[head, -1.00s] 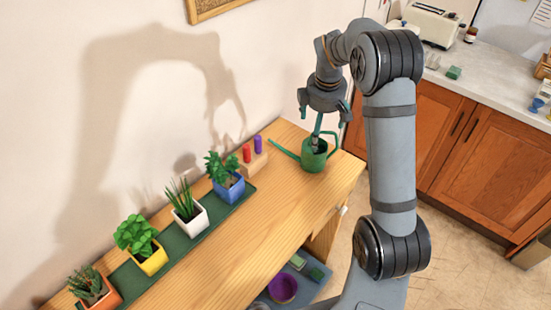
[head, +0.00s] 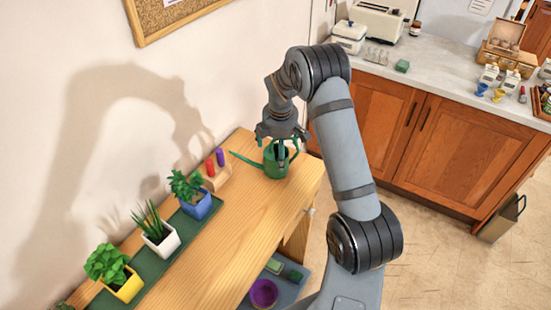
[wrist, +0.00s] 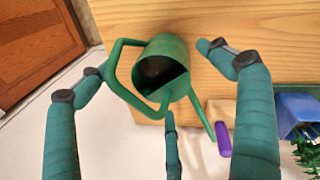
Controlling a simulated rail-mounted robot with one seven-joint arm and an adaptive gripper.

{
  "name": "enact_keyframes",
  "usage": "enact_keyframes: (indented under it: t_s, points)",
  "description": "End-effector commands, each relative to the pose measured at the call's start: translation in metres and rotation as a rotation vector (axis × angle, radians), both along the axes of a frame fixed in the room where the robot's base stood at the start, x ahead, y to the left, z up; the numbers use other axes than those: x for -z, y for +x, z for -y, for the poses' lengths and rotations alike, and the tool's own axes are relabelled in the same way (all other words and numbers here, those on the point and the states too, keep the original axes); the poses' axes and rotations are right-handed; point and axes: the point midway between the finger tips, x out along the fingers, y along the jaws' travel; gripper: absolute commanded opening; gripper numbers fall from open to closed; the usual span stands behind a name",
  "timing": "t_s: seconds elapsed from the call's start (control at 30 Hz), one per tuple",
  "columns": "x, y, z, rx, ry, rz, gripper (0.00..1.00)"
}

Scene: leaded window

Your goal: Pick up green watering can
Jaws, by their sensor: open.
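The green watering can (head: 274,166) stands upright at the far right end of the wooden table, its spout toward the left. In the wrist view the can (wrist: 165,52) shows from above, with its dark opening, its handle loop at left and its spout toward lower right. My gripper (head: 282,146) is just above the can, its fingers pointing down. In the wrist view my gripper (wrist: 154,70) has its teal fingers spread apart around the can, one at left, one at right and one below. It is open and holds nothing. Whether any finger touches the can, I cannot tell.
A small wooden block with red and purple pegs (head: 216,168) stands close to the spout. Potted plants, one in a blue pot (head: 197,206), line a green tray (head: 150,262) along the wall. The table's edge is near the can. A counter (head: 440,85) stands behind at right.

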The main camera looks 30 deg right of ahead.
Motion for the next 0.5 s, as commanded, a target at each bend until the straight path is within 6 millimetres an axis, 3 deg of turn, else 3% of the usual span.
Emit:
enact_keyframes:
  t_s: [0.2,0.4,0.5]
  points:
    - [0.02,0.004,0.002,0.001,0.0,0.0,0.92]
    - [0.021,0.004,0.002,0.001,0.0,0.001,0.92]
    - [0.021,0.004,0.002,0.001,0.0,0.001,0.87]
